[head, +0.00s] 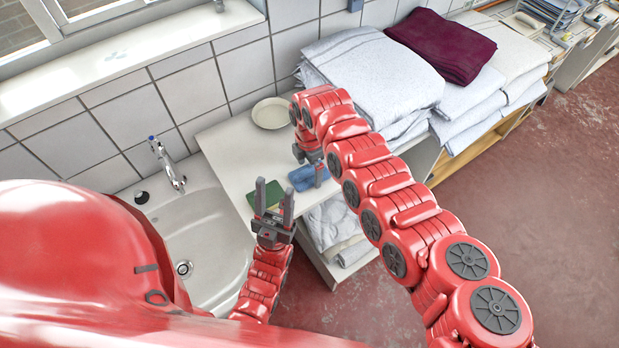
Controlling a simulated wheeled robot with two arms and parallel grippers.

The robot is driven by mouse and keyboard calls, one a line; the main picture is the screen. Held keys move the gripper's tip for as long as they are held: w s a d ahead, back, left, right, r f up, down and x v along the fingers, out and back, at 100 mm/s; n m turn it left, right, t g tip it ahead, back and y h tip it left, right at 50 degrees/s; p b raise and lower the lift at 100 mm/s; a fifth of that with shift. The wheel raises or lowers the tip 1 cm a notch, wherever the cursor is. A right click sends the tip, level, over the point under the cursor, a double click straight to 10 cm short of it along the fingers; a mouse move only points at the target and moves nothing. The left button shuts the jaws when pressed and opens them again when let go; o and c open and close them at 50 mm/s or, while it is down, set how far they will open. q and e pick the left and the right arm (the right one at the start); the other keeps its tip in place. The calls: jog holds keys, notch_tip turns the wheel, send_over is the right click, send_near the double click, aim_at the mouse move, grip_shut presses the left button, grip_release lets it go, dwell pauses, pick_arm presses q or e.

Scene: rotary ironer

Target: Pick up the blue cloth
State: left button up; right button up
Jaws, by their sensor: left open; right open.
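The blue cloth (299,180) lies folded on the white counter (235,150), near its front edge. My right gripper (312,172) is open and points down at the blue cloth, with a finger in front of it. I cannot tell whether it touches the cloth, and the arm hides part of this area. My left gripper (273,207) is open and empty, its fingers pointing up in the picture. It appears in front of a green item (268,193) on the counter, left of the blue cloth.
A round pale plate (271,113) stands on the counter behind the cloth. A white sink (205,235) with a tap (167,165) is at left. Piles of white linen (375,70) and a maroon cloth (442,45) lie at right. More linen (335,222) sits under the counter.

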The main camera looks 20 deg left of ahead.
jog(key=shift+f, duration=0.5)
jog(key=shift+r, duration=0.15)
jog(key=shift+c, duration=1)
jog(key=c, duration=0.9)
jog(key=shift+r, duration=0.15)
